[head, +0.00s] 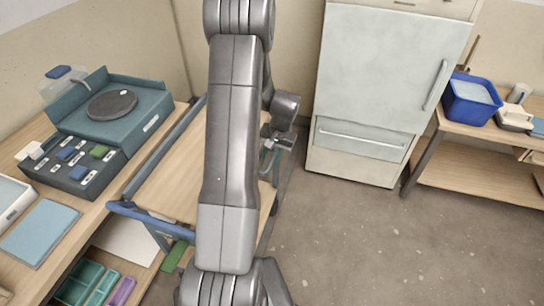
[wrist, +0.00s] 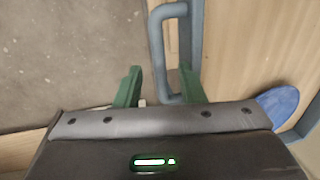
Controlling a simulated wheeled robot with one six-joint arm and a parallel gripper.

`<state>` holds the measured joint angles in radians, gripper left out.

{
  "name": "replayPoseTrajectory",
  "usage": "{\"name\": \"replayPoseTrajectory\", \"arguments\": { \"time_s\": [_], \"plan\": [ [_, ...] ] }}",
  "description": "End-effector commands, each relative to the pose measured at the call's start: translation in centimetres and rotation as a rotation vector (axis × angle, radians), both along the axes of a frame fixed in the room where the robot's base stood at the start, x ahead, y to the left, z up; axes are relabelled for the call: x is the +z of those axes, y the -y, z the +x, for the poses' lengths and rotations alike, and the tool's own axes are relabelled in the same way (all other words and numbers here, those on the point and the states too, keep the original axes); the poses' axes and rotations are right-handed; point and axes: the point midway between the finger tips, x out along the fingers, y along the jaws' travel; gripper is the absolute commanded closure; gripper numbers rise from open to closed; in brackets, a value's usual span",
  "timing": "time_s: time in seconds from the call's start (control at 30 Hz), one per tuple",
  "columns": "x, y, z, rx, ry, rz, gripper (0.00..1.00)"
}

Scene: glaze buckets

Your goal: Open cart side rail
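The cart (head: 165,185) has a wooden top and a blue-grey frame, and stands beside the left workbench. My arm hides its middle. In the wrist view, the blue-grey side rail (wrist: 196,40) runs along the edge of the wooden top, with a U-shaped handle (wrist: 156,45) sticking out to its left. My gripper (wrist: 160,74) has its two green fingers apart, and the handle's bar appears between them. I see a gap on the left of the bar; contact is not clear. In the head view, my gripper (head: 274,143) is at the cart's right side, small and partly hidden.
The left workbench holds a teal device (head: 112,112), a dark tray of small items (head: 75,160) and a blue pad (head: 40,232). A pale cabinet (head: 385,75) stands at the back. A blue bucket (head: 470,100) is on the right bench. The floor (head: 390,235) at right is clear.

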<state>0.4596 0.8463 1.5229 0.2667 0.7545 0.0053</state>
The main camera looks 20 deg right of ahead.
Motion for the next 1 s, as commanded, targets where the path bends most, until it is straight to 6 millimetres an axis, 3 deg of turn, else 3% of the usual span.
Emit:
{"name": "replayPoseTrajectory", "arguments": {
  "time_s": [0.2,0.57,0.73,1.0],
  "plan": [
    [-2.0,-0.3,0.2,0.001,0.0,0.0,0.64],
    [-2.3,-0.3,0.3,0.001,0.001,-0.001,0.64],
    [-2.3,-0.3,0.3,0.001,0.001,-0.001,0.97],
    [-2.5,-0.2,0.3,-0.001,0.007,0.006,1.0]
  ]
}}
